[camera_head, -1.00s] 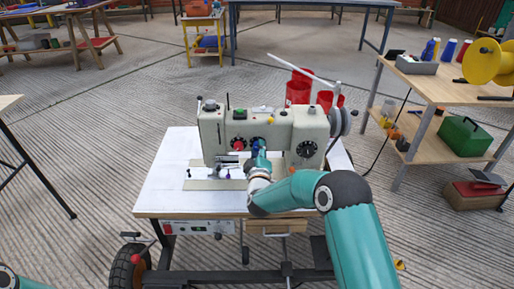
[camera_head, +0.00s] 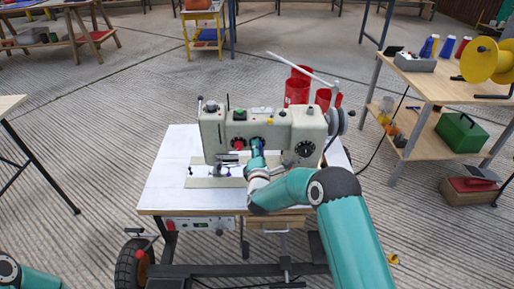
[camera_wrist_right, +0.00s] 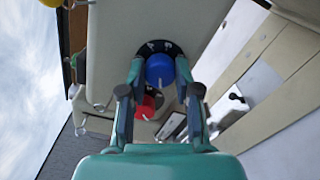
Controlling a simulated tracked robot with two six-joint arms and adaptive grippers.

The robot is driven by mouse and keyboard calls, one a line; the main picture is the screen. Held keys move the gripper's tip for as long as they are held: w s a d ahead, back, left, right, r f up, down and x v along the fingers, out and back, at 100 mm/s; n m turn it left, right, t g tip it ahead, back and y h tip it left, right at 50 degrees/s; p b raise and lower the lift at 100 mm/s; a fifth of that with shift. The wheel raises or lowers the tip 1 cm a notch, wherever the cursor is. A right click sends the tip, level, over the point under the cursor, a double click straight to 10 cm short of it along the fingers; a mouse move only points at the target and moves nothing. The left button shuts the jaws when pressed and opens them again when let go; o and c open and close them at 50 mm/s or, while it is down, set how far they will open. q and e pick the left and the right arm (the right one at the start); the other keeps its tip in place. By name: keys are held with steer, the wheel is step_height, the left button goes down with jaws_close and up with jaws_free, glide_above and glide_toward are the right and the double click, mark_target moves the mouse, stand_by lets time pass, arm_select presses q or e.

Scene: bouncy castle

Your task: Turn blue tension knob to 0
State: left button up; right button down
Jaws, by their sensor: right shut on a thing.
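The blue tension knob (camera_wrist_right: 160,70) sits on a dark round plate on the sewing machine's face, with a white line on it. My right gripper (camera_wrist_right: 160,84) has its fingers on both sides of the knob and is shut on it. In the head view the right gripper (camera_head: 257,149) reaches the front of the sewing machine (camera_head: 285,130) and mostly hides the knob. A red knob (camera_wrist_right: 145,108) is beside it in the wrist view and also shows in the head view (camera_head: 238,144). My left gripper is out of view; only part of the left arm shows.
The machine stands on a white-topped wheeled table (camera_head: 165,185). A black dial (camera_head: 304,149) is to the right of my gripper on the machine. Red cones (camera_head: 297,90) stand behind. A wooden workbench (camera_head: 440,88) with a yellow spool (camera_head: 484,60) is at the right.

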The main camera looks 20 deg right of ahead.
steer(key=shift+a+f+n+p, duration=0.2)
steer(key=shift+n+p, duration=0.1)
steer(key=shift+n, duration=0.85)
steer(key=shift+a+f+n+p, duration=0.15)
steer(key=shift+n+p, duration=0.1)
steer(key=shift+n, duration=0.9)
steer(key=c, duration=0.9)
jaws_free()
steer(key=shift+o, duration=0.4)
steer(key=shift+d+r, duration=0.15)
steer(key=shift+d, duration=0.05)
steer(key=shift+s, duration=0.1)
steer(key=v, duration=1.1)
steer(key=shift+s+a, duration=0.2)
steer(key=shift+s, duration=0.15)
steer(key=shift+d, duration=0.1)
